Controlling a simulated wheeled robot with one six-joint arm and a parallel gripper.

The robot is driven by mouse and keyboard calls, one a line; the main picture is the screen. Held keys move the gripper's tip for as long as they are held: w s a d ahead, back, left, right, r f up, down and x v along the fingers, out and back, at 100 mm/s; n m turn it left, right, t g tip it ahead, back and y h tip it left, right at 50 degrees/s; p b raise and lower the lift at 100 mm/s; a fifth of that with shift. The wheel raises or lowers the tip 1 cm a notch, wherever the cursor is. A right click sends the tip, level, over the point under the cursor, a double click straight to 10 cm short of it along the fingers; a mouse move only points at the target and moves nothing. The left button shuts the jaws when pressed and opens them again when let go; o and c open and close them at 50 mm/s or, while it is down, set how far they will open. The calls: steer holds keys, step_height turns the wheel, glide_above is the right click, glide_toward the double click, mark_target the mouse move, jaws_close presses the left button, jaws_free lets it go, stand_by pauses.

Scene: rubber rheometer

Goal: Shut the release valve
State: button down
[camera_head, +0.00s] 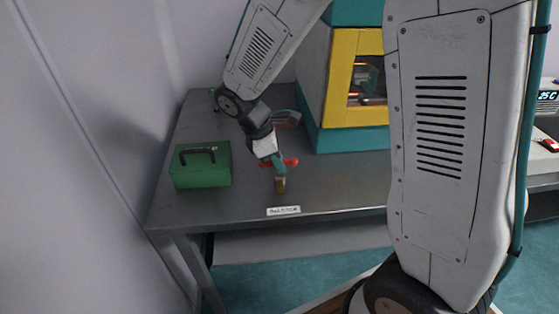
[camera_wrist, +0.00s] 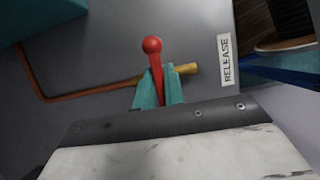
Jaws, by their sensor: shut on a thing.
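The release valve has a red lever handle with a round knob (camera_wrist: 152,45) and a brass body (camera_wrist: 187,69). In the head view the red handle (camera_head: 291,162) lies roughly level, above the brass stub (camera_head: 280,185) near the table's front edge. My gripper (camera_wrist: 158,85) has its teal fingers on both sides of the red lever and is shut on it. The knob sticks out past the fingertips. In the head view my gripper (camera_head: 277,161) comes down on the valve from above; the fingers hide part of the lever. A white RELEASE label (camera_wrist: 226,59) is beside the valve.
A green box (camera_head: 200,168) with a black handle stands left on the grey table (camera_head: 240,205). The teal and yellow machine (camera_head: 340,85) stands behind, to the right. A copper pipe (camera_wrist: 85,94) runs from the valve. Bare tabletop lies between box and valve.

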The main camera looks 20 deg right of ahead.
steer(key=c, duration=1.5)
jaws_free()
steer(key=shift+r, duration=0.1)
steer(key=v, duration=0.7)
steer(key=shift+a+r, duration=0.1)
steer(key=shift+r, duration=0.2)
steer(key=s+d+r+m+t+y, duration=0.1)
steer(key=s+d+r+m, duration=0.1)
steer(key=s, duration=0.5)
steer(key=s+d+r+m+t+y, duration=0.1)
steer(key=s+d+r+m+y, duration=0.1)
steer(key=s+r+m, duration=0.2)
steer(key=s+d+r+m+y, duration=0.1)
steer(key=s+d+r+m, duration=0.1)
steer(key=s+m, duration=0.6)
steer(key=shift+s+r+t, duration=0.15)
steer(key=shift+s+r, duration=0.1)
steer(key=shift+s, duration=0.4)
steer(key=shift+s+r+t, duration=0.1)
steer(key=shift+s+r, duration=0.15)
steer(key=shift+s, duration=0.4)
steer(key=shift+s+r+t, duration=0.15)
steer(key=shift+s+r, duration=0.15)
steer(key=shift+s, duration=0.3)
